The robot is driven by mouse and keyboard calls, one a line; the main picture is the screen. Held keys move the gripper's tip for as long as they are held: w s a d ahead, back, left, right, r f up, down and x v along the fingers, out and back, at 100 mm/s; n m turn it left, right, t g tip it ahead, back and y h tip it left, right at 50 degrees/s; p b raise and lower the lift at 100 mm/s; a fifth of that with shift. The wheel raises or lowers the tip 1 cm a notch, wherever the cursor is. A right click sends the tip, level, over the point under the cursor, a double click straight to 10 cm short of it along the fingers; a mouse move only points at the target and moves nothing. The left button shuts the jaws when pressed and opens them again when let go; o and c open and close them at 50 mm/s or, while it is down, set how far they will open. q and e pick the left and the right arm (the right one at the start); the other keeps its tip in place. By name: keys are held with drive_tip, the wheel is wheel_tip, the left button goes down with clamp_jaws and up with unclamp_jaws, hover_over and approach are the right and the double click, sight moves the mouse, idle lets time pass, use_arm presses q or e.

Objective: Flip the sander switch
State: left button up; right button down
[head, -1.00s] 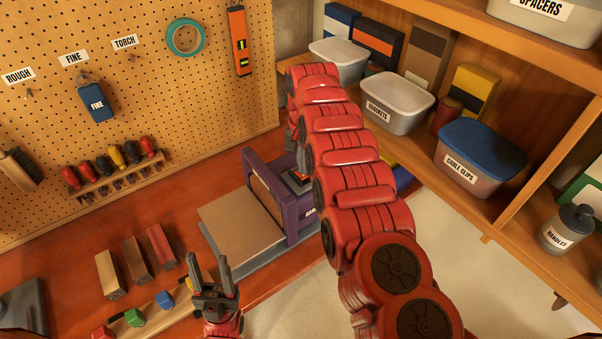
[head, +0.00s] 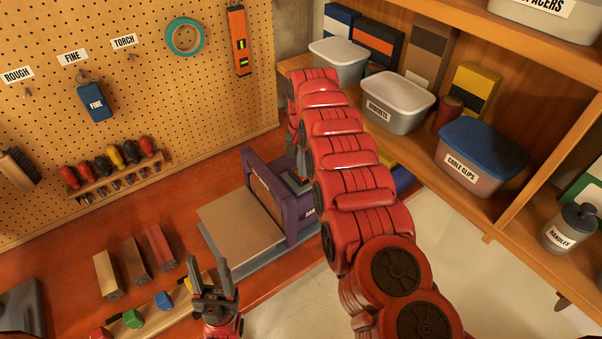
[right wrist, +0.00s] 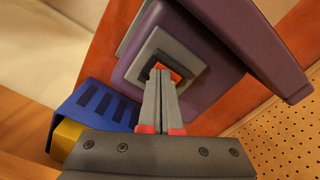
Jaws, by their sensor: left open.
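The sander has a purple housing (head: 300,226), an upright brown belt and a flat tan plate (head: 240,222) on the red-brown bench. In the right wrist view its purple side (right wrist: 205,85) carries a grey framed switch with an orange rocker (right wrist: 172,72). My right gripper (right wrist: 161,76) has its fingers together with nothing between them, and the tips overlap the rocker. I cannot tell whether they touch it. In the head view my right arm hides most of that gripper. My left gripper (head: 209,264) is open and empty near the bench's front edge.
Wooden blocks (head: 136,260) and coloured knobs (head: 134,318) lie left of the sander. A blue bin (right wrist: 97,108) is close to my right gripper. Pegboard (head: 150,90) stands behind; shelves with tubs (head: 398,104) are at right.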

drive_tip(key=shift+f, duration=0.1)
drive_tip(key=shift+w+r, duration=0.1)
drive_tip(key=shift+r, duration=2.3)
drive_tip(key=shift+r+p, duration=0.45)
drive_tip(key=shift+r, duration=0.65)
drive_tip(key=shift+f, duration=0.1)
